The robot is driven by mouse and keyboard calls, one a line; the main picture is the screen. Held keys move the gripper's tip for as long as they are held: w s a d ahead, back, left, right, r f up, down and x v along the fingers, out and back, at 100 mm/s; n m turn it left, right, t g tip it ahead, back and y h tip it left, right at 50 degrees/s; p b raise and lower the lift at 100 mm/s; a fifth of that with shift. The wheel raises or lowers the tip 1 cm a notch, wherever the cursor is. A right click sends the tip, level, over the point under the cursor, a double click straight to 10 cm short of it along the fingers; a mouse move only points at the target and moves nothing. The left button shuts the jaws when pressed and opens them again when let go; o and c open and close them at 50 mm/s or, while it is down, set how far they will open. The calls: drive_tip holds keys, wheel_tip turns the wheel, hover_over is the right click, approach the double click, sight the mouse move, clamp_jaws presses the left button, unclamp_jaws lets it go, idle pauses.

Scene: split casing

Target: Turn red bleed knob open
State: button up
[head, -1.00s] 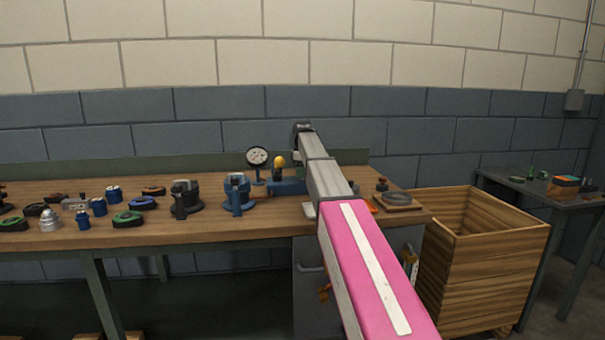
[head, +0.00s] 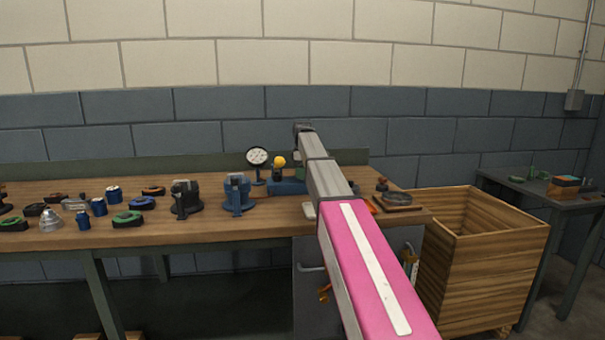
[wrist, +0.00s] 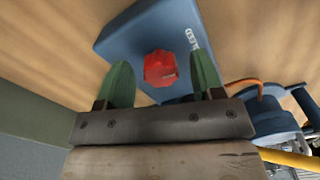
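The red bleed knob (wrist: 160,68) sits on a blue block (wrist: 150,30) and shows in the wrist view. My gripper (wrist: 163,78) is open, with one green finger on each side of the knob and a gap visible around it. Whether the fingertips are level with the knob or above it, I cannot tell. In the head view the blue block (head: 287,187) stands at the back of the bench, partly behind my arm. The knob and the gripper's fingers are mostly hidden there by my arm.
A pressure gauge (head: 257,157) and a yellow ball-topped part (head: 279,161) stand beside the block. Blue (head: 238,194) and black (head: 186,198) clamp-like fixtures stand left on the bench (head: 270,220). A wooden crate (head: 490,270) is at right.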

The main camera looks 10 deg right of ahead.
drive_tip(key=shift+r, duration=0.1)
wheel_tip(320, 180, up, 11)
drive_tip(key=shift+f, duration=0.2)
idle(0.4)
